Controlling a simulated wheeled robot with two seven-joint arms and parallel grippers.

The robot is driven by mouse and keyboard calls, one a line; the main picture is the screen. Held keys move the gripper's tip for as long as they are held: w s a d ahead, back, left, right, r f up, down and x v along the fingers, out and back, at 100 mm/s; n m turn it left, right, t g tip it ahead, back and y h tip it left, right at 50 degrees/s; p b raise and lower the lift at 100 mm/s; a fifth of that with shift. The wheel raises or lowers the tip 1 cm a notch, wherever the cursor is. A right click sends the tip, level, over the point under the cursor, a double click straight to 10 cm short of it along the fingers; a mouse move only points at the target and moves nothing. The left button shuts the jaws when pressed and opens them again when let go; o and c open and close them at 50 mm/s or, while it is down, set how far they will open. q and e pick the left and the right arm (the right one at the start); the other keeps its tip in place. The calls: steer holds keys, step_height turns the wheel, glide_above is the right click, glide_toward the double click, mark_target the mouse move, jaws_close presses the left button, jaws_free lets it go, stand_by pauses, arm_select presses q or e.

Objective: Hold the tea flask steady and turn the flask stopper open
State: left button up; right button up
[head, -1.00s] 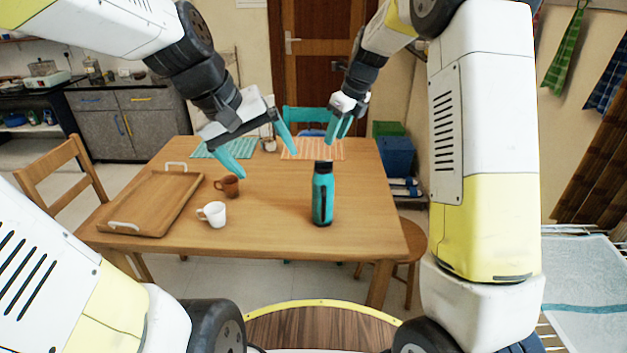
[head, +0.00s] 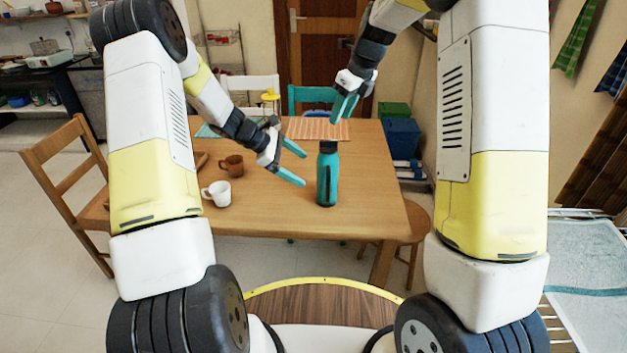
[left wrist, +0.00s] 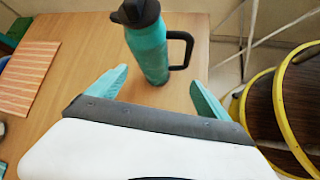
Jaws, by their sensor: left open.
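The teal tea flask (head: 322,186) stands upright on the table, with a black handle on its near side. Its black stopper (head: 328,147) is on top. In the left wrist view the flask (left wrist: 150,55) stands just beyond my left fingertips, and the stopper (left wrist: 136,12) is partly cut off by the top edge. My left gripper (head: 304,170) is open and empty, left of the flask, with its fingers pointing at the body; it also shows in the left wrist view (left wrist: 158,86). My right gripper (head: 340,119) is above and behind the stopper, its fingers apart and empty.
A white cup (head: 215,194) and a brown cup (head: 232,165) stand on the wooden table (head: 270,215), left of my left gripper. An orange striped mat (head: 305,128) lies at the far side. The tabletop right of the flask is clear.

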mark_target(329, 140)
arm_select(q)
steer(key=w+d+f+n+h, duration=0.1)
steer(key=f, duration=0.1)
steer(key=w+d+f+n+h, duration=0.1)
steer(key=d+f, duration=0.1)
steer(key=d+f+n+h, duration=0.1)
steer(key=f, duration=0.2)
steer(key=shift+w+d+f+n+t+h, duration=0.1)
steer(key=shift+w+d+n+t+h, duration=0.05)
steer(key=shift+w+n+t+h, duration=0.25)
steer(key=shift+w+d+f, duration=0.15)
steer(key=shift+d+f, duration=0.05)
steer(key=shift+d, duration=0.3)
steer(key=shift+x, duration=3.55)
steer(key=shift+r, duration=0.1)
